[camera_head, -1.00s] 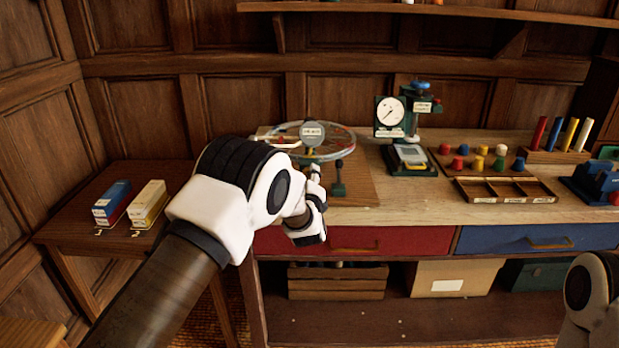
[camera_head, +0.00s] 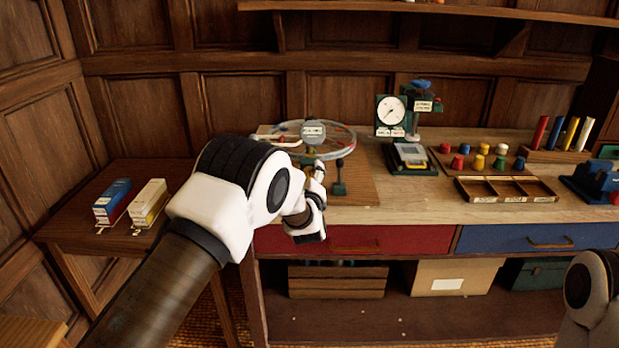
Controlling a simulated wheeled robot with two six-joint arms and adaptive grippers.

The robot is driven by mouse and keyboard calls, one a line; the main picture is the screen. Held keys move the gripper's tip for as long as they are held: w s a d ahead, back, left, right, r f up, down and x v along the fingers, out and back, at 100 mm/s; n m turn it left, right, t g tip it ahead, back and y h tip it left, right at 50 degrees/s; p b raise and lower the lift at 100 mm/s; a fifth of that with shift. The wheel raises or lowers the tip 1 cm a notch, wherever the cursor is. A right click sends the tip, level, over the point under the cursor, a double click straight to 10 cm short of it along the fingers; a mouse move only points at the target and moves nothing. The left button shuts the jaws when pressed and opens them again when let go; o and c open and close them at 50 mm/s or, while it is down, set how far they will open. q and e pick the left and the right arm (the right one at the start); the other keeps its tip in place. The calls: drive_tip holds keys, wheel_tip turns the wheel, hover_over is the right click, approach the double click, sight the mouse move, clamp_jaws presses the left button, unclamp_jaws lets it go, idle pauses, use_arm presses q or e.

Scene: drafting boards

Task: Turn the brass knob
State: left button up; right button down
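A wheel-like instrument with a clear round rim (camera_head: 340,137) and a grey dial head stands on a wooden board (camera_head: 358,190) at the left end of the workbench. My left arm comes in from the left, and my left gripper (camera_head: 316,172) is at the front of this instrument, just below the dial head. My own wrist hides most of its fingers, so its opening and any contact cannot be made out. I cannot pick out the brass knob clearly; the wrist covers the instrument's lower front. Of my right arm only a white and black link shows at the lower right.
A dial gauge stand (camera_head: 390,116) with a blue top stands right of the instrument. Coloured pegs, a wooden compartment tray (camera_head: 505,190) and a blue device (camera_head: 592,181) fill the bench's right side. A side table (camera_head: 70,225) holds two boxes. The bench's front middle is clear.

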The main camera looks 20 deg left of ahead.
use_arm(q)
drive_tip(key=shift+f, duration=0.1)
drive_tip(key=v, duration=1.2)
